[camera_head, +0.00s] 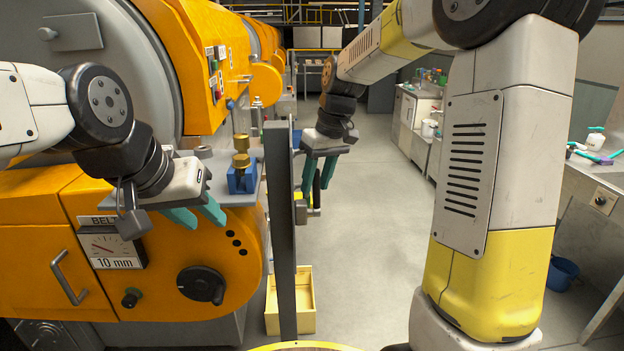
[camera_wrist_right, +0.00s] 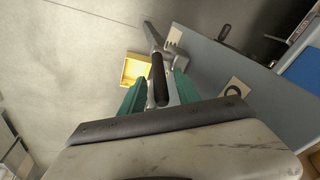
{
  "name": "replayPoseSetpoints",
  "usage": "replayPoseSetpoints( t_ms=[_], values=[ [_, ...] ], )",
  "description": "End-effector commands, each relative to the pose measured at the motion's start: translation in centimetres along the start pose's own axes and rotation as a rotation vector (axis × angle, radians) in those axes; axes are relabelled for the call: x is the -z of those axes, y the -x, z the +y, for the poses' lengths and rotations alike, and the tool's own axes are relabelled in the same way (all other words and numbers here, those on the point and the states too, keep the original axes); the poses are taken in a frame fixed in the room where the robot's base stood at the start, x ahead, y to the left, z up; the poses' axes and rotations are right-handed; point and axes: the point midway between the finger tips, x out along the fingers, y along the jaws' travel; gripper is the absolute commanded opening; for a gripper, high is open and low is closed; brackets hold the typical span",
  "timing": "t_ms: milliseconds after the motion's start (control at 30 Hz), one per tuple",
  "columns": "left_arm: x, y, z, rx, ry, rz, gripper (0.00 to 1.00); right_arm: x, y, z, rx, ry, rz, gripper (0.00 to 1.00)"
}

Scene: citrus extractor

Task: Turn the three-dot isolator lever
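A lever with a black grip (camera_wrist_right: 158,80) and a grey metal arm stands out from the grey panel (camera_wrist_right: 207,60) in the right wrist view. My right gripper (camera_wrist_right: 160,90) is open, with a teal finger on each side of the black grip; contact cannot be told. In the head view my right gripper (camera_head: 318,178) points down beside the grey post, with the black grip (camera_head: 316,190) between its fingers. A second lever (camera_wrist_right: 222,34) sits further along the panel. My left gripper (camera_head: 197,215) is open and empty before the orange machine.
A grey upright post (camera_head: 281,230) stands between my grippers. The orange machine (camera_head: 150,300) carries a black rotary knob (camera_head: 202,285) and three dark dots (camera_head: 236,242). A yellow bin (camera_head: 291,312) is on the floor. The aisle floor (camera_head: 375,215) is clear.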

Motion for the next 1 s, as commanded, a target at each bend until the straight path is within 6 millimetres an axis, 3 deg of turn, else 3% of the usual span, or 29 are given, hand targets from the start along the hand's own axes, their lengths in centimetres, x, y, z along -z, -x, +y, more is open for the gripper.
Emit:
replayPoseSetpoints(
  t_ms=[167,500,867,900,1000],
  values=[
    [0.0,0.0,0.0,0.000,0.000,0.000,0.36,0.1,1.5,0.0,-0.001,0.000,0.003,0.39],
    [0.0,0.0,0.0,0.000,0.000,0.000,0.36,0.1,6.9,0.0,-0.001,0.000,0.002,0.39],
    [0.0,0.0,0.0,0.000,0.000,0.000,0.36,0.0,7.8,0.0,0.000,0.000,0.000,0.39],
    [0.0,0.0,0.0,0.000,0.000,0.000,0.36,0.0,7.8,0.0,0.000,0.000,0.000,0.37],
    [0.0,0.0,0.0,0.000,0.000,0.000,0.36,0.1,7.9,-0.2,-0.006,0.029,0.001,0.17]
  ],
)
